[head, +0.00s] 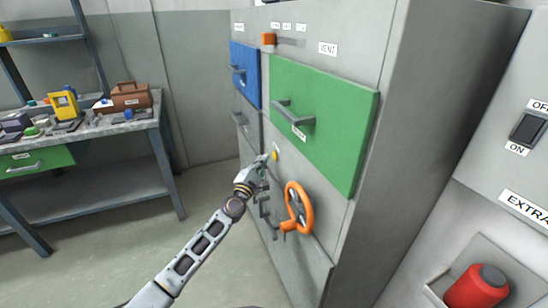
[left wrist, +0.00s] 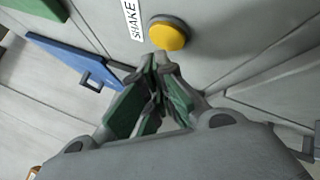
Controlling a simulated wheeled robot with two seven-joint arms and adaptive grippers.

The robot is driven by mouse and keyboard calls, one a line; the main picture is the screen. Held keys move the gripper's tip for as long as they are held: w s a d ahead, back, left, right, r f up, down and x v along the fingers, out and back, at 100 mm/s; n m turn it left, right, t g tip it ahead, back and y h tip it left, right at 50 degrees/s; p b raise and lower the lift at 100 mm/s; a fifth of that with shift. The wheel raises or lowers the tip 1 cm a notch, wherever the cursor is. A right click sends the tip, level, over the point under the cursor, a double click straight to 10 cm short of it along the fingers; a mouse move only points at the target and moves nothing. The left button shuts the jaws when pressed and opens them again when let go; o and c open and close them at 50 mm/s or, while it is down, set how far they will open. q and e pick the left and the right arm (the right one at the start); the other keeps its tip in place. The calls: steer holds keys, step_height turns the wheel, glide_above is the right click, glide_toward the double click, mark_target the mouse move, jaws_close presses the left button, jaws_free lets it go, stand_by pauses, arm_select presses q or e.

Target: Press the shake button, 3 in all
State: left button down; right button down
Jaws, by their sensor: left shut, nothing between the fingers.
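The shake button (left wrist: 169,35) is a yellow round button in a dark ring on the grey cabinet front, with a SHAKE label (left wrist: 134,20) beside it in the left wrist view. In the head view the yellow button (head: 275,155) shows small, below the green drawer. My left gripper (head: 265,160) is shut and empty, its fingertips just beside the button in the head view. In the left wrist view the left gripper's fingertips (left wrist: 160,62) are close below the button. I cannot tell whether they touch it. My right gripper is not in view.
The cabinet carries a green drawer (head: 318,125), a blue drawer (head: 245,73), an orange handwheel (head: 298,207) and an orange slider knob (head: 269,39). A wall panel with a switch (head: 527,128) and a red cylinder (head: 477,287) is at right. A cluttered workbench (head: 150,124) stands at left.

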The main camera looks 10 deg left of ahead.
arm_select(q)
steer(key=shift+w+d, duration=0.5)
steer(key=shift+d, duration=0.2)
stand_by(1.5)
steer(key=shift+s+a, duration=0.15)
stand_by(0.3)
steer(key=shift+s+a, duration=0.35)
steer(key=shift+a, duration=0.2)
steer(key=shift+a, duration=0.1)
steer(key=shift+s+a, duration=0.7)
steer(key=shift+a, duration=0.3)
steer(key=shift+s+a, duration=0.7)
steer(key=shift+a, duration=0.25)
